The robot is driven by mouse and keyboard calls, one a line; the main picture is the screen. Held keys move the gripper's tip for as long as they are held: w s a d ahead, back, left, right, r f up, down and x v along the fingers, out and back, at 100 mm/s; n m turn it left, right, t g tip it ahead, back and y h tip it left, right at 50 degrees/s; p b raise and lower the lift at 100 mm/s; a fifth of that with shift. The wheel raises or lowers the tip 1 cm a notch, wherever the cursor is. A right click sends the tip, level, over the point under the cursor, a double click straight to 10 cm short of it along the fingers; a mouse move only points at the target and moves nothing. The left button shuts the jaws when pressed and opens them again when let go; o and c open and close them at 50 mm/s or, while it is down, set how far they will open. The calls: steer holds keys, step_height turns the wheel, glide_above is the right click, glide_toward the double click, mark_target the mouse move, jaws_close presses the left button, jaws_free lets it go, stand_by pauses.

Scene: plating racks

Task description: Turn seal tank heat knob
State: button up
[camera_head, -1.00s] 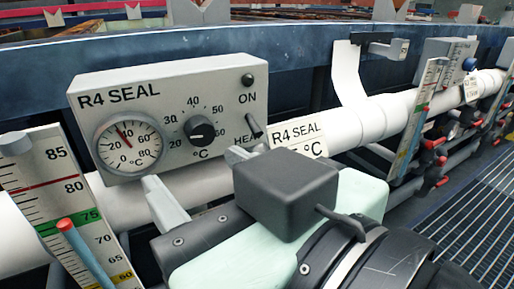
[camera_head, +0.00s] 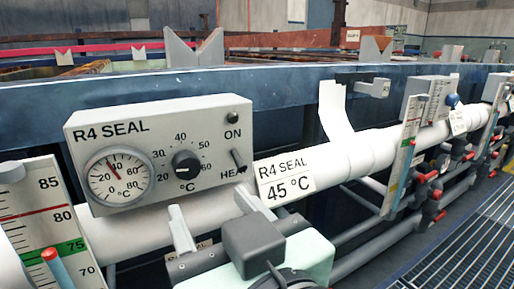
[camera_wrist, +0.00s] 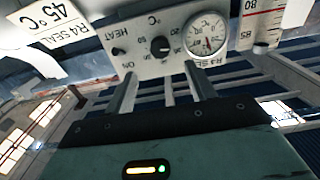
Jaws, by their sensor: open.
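The knob also shows upside down in the wrist view (camera_wrist: 160,46). A round temperature gauge (camera_head: 120,177) sits left of it. A label (camera_head: 285,177) reads R4 SEAL 45 °C. My gripper (camera_head: 213,215) is open and empty, below and in front of the box. In the wrist view my gripper (camera_wrist: 162,73) has its fingers apart, with the knob beyond, between their lines and untouched.
A black HEAT switch (camera_head: 238,160) and an ON lamp (camera_head: 232,117) are right of the knob. A white pipe (camera_head: 345,155) runs behind and below the box. A level scale (camera_head: 50,220) stands at left. Grating floor (camera_head: 475,235) lies at right.

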mark_target(189, 171)
steer(key=b+x, duration=0.2)
steer(key=x, duration=0.7)
steer(key=shift+w+a, duration=0.2)
steer(key=c, duration=1)
